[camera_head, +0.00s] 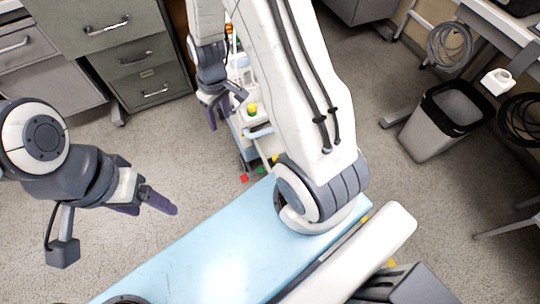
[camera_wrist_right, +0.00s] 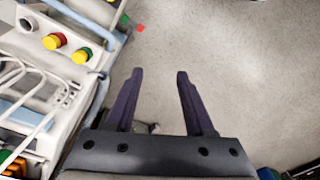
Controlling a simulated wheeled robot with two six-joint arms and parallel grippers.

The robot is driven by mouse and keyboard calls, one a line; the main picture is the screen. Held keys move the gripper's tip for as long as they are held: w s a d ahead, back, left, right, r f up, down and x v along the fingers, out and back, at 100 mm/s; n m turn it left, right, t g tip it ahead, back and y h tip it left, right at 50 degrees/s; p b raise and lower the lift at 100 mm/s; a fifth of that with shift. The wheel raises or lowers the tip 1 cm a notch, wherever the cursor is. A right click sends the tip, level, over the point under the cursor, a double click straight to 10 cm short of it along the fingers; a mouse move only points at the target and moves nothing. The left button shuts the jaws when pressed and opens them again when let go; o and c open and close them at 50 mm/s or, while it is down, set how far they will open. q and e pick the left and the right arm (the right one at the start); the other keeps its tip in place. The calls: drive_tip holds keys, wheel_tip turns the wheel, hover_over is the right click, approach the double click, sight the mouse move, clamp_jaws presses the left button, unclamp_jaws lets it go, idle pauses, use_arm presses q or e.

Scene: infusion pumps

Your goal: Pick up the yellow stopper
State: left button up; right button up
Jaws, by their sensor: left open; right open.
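A round yellow stopper (camera_head: 252,109) sits on the white cart (camera_head: 262,143) in the head view. The right wrist view shows two yellow round parts at upper left, one with red behind it (camera_wrist_right: 54,41) and one with green behind it (camera_wrist_right: 81,56); I cannot tell which is the stopper. My right gripper (camera_head: 222,112) is open and empty, just left of the stopper in the head view. In the wrist view its purple fingers (camera_wrist_right: 160,74) are apart over bare floor, right of the cart. My left gripper (camera_head: 153,210) is open and empty over the floor, far from the cart.
Grey drawer cabinets (camera_head: 140,62) stand at the back left. A light blue surface (camera_head: 225,245) is in front. A grey bin (camera_head: 437,125) with a black liner stands at the right. Speckled floor left of the cart is clear.

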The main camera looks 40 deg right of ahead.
drive_tip(key=s+d+f+m+b, duration=0.1)
drive_tip(key=d+f+b, duration=0.2)
drive_tip(key=d+f, duration=0.3)
drive_tip(key=s+d+f+m+b, duration=0.1)
drive_tip(key=d+f+b, duration=0.3)
drive_tip(key=f, duration=1.1)
drive_tip(key=s+d+f+m+b, duration=0.1)
drive_tip(key=d+f+b, duration=0.3)
drive_tip(key=d+f, duration=0.4)
drive_tip(key=shift+s+f+h, duration=0.15)
drive_tip(key=shift+s+f, duration=0.25)
drive_tip(key=shift+f, duration=0.4)
drive_tip(key=shift+s+f+h, duration=0.15)
drive_tip(key=shift+s+f, duration=0.2)
drive_tip(key=shift+f, duration=0.45)
drive_tip(key=f+b, duration=0.2)
drive_tip(key=f, duration=0.1)
drive_tip(key=f+b, duration=0.1)
drive_tip(key=shift+w+a+f, duration=0.2)
drive_tip(key=shift+w, duration=0.2)
drive_tip(key=shift+f+b, duration=0.45)
drive_tip(key=shift+b, duration=0.15)
use_arm(q)
wheel_tip(320, 180, down, 17)
use_arm(e)
drive_tip(key=shift+r, duration=0.1)
use_arm(q)
drive_tip(key=shift+d, duration=0.1)
use_arm(e)
clamp_jaws()
